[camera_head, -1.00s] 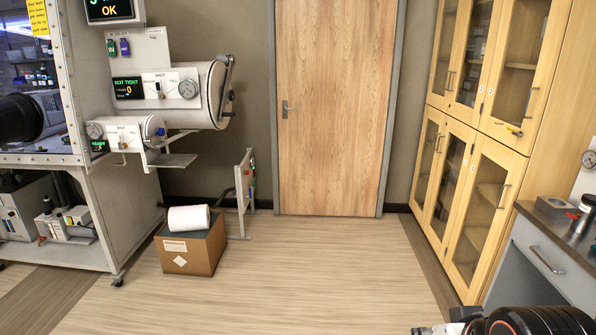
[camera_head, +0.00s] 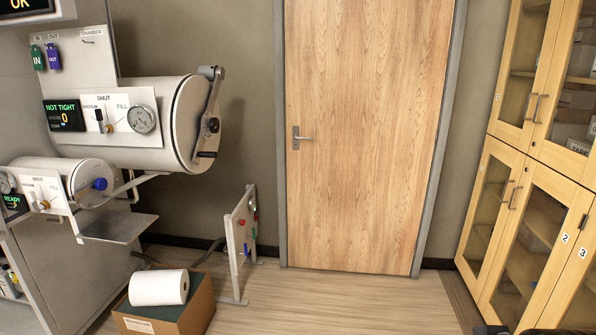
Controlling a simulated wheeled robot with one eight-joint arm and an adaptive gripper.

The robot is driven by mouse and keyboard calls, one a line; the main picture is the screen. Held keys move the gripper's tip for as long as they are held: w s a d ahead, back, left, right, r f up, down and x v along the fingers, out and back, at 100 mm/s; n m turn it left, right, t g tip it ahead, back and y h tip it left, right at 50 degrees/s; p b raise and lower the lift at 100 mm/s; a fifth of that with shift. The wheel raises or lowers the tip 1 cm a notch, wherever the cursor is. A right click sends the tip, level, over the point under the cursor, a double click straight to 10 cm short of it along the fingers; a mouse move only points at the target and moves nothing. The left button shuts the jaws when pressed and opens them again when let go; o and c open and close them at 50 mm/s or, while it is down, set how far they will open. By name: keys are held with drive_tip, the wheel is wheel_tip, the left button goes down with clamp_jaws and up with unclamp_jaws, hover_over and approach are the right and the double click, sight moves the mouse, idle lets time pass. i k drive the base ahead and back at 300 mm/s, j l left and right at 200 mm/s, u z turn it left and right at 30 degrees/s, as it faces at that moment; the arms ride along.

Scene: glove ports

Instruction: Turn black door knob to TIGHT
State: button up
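The large white chamber cylinder (camera_head: 165,118) is at the left, with its round door on its right end. A metal bar arm (camera_head: 213,95) crosses that door. A black knob (camera_head: 212,125) sits at the middle of the door, with a black handle (camera_head: 207,154) below it. Only a dark sliver of my gripper (camera_head: 492,330) shows at the bottom edge, right of centre, far from the knob. Its fingers cannot be made out.
A smaller cylinder (camera_head: 80,180) with a blue knob (camera_head: 99,184) and a metal shelf (camera_head: 118,227) sit below. A cardboard box (camera_head: 185,318) with a white roll (camera_head: 159,287) and a small stand (camera_head: 240,240) are on the floor. Cabinets (camera_head: 530,200) line the right. Floor in the middle is clear.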

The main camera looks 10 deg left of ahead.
sight(214, 125)
drive_tip(key=i+u, duration=0.2)
drive_tip(key=i, duration=0.5)
drive_tip(key=i+u, duration=0.2)
drive_tip(key=i, duration=0.5)
drive_tip(key=i+l+u, duration=0.2)
drive_tip(key=i, duration=0.5)
